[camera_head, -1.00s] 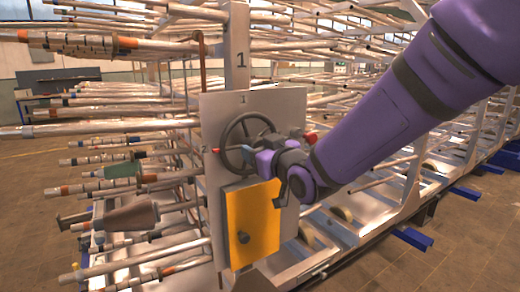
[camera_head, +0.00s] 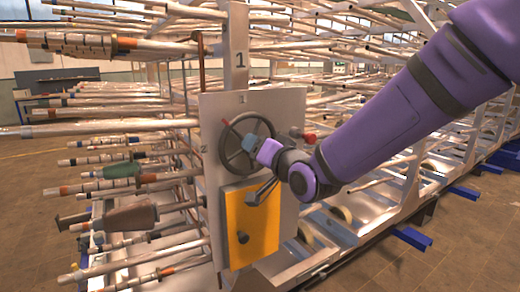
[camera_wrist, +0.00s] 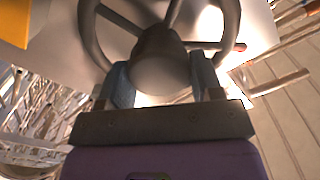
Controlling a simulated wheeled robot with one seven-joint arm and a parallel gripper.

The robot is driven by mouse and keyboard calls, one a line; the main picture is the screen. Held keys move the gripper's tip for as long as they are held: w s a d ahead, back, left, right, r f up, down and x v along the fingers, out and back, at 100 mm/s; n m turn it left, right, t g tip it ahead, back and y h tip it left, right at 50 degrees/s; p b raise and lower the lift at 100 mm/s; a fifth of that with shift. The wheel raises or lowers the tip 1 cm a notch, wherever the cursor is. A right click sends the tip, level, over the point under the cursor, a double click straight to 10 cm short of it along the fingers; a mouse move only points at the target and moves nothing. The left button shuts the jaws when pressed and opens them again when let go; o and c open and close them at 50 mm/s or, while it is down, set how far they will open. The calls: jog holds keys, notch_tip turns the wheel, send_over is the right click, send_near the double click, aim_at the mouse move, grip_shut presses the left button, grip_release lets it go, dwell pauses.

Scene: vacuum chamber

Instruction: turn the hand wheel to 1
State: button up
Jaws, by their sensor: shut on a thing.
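The dark spoked hand wheel (camera_head: 227,148) stands on an upright pale panel, with a "1" above it and a "2" to its left. In the wrist view, its rim (camera_wrist: 88,35) and round hub (camera_wrist: 160,62) are close in front of me. My gripper (camera_head: 250,143) is at the wheel's middle. In the wrist view, its two fingers (camera_wrist: 163,78) lie on either side of the hub, shut on it. A red-tipped rod (camera_head: 309,137) sticks out to the right of the wheel. My gripper hides part of the wheel's right side.
Racks of long pipes (camera_head: 110,130) stick out to the left and behind. Blue feet (camera_head: 412,238) stand on the floor at right.

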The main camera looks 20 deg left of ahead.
jog(key=m, duration=0.4)
jog(key=shift+w+d+f+m, duration=0.1)
jog(key=shift+m, duration=0.2)
jog(key=shift+f+m, duration=0.1)
jog(key=shift+m, duration=1.8)
jog(key=o, duration=1.3)
jog(key=shift+c, duration=0.2)
jog(key=v, duration=1)
jog(key=shift+s+d, duration=0.25)
jog(key=shift+s, duration=0.1)
